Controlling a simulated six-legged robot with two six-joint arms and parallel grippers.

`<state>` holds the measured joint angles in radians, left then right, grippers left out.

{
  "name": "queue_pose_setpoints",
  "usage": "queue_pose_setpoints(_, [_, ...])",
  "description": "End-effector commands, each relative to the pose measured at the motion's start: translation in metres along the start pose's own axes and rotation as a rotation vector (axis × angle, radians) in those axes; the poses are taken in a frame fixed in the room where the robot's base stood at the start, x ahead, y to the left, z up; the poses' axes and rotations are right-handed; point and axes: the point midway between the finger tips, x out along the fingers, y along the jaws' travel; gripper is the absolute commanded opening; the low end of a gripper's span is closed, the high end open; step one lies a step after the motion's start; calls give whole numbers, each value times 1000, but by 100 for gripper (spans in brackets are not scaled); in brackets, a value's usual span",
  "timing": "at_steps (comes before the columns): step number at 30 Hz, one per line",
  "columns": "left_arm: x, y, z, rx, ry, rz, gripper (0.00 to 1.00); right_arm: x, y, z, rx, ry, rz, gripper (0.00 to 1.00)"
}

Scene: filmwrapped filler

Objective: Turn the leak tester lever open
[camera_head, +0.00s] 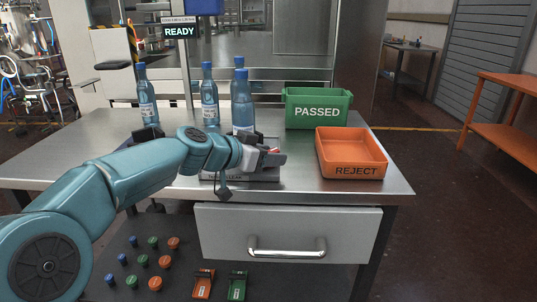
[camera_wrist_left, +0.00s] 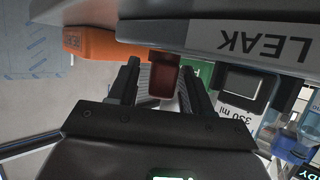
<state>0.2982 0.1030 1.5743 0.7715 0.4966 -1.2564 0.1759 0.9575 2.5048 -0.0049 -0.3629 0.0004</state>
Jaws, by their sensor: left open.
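The leak tester (camera_head: 262,177) is a low grey unit on the steel table, mostly hidden behind my left arm. Its LEAK label (camera_wrist_left: 265,45) shows upside down in the left wrist view. The red lever (camera_wrist_left: 163,80) lies between the two dark fingers of my left gripper (camera_wrist_left: 160,85), which are open with gaps beside it. In the head view my left gripper (camera_head: 272,158) is at the tester's right part, and only a bit of red lever (camera_head: 274,150) shows. My right gripper is in neither view.
A bottle (camera_head: 242,105) stands just behind my wrist, with other blue-capped bottles (camera_head: 209,100) further back. A green PASSED bin (camera_head: 318,111) and an orange REJECT tray (camera_head: 352,171) stand to the right. A READY display (camera_head: 179,32) is above. A drawer (camera_head: 290,232) is below the tabletop.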

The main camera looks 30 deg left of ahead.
Motion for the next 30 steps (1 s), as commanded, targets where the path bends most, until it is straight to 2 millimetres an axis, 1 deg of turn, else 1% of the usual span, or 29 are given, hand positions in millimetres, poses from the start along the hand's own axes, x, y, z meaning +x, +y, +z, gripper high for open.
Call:
queue_pose_setpoints(7, [2,0,0,0,0,0,49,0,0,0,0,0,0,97])
queue_pose_setpoints(8, [2,0,0,0,0,0,42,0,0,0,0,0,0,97])
queue_pose_setpoints(9, [2,0,0,0,0,0,29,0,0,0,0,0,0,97])
queue_pose_setpoints(12, [2,0,0,0,0,0,0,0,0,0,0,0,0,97])
queue_pose_setpoints(20, [2,0,0,-5,-3,-13,0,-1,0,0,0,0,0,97])
queue_pose_setpoints(25, [2,1,-1,-28,-7,-66,0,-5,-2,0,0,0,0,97])
queue_pose_setpoints(28, [1,1,-3,-51,-8,-122,0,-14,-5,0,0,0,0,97])
queue_pose_setpoints(30, [0,1,-6,-72,-10,-170,0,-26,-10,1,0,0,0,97])
